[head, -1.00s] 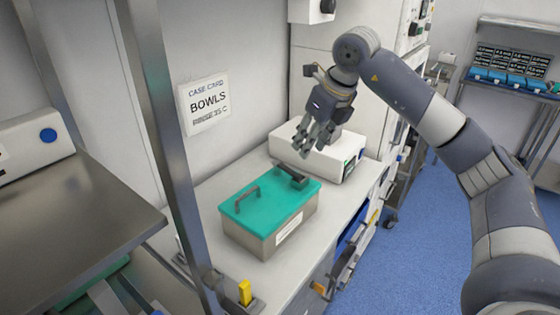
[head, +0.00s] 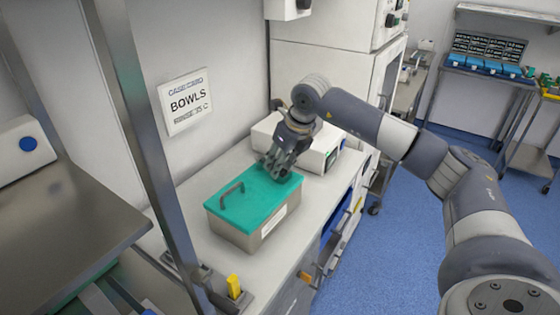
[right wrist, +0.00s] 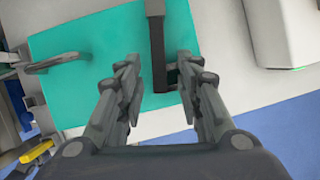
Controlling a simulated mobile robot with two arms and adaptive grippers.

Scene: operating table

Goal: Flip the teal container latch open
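The teal-lidded container (head: 250,203) stands on the white counter in the head view, its lid flat on the box. A grey handle (head: 228,189) is on the lid's left part. The dark latch (right wrist: 157,45) shows in the right wrist view as a bar across the lid, with a small dark base (right wrist: 168,75) beside its lower end. My right gripper (head: 277,172) is over the lid's far right part; in the right wrist view its open fingers (right wrist: 155,72) stand on either side of the latch, apart from it. In the head view the gripper hides the latch. My left gripper is not in view.
A white device (head: 318,145) stands just behind the container. A metal post (head: 150,150) and a steel table (head: 60,215) are on the left. A yellow block (head: 234,286) sits near the counter's front. A "BOWLS" sign (head: 187,103) hangs on the wall.

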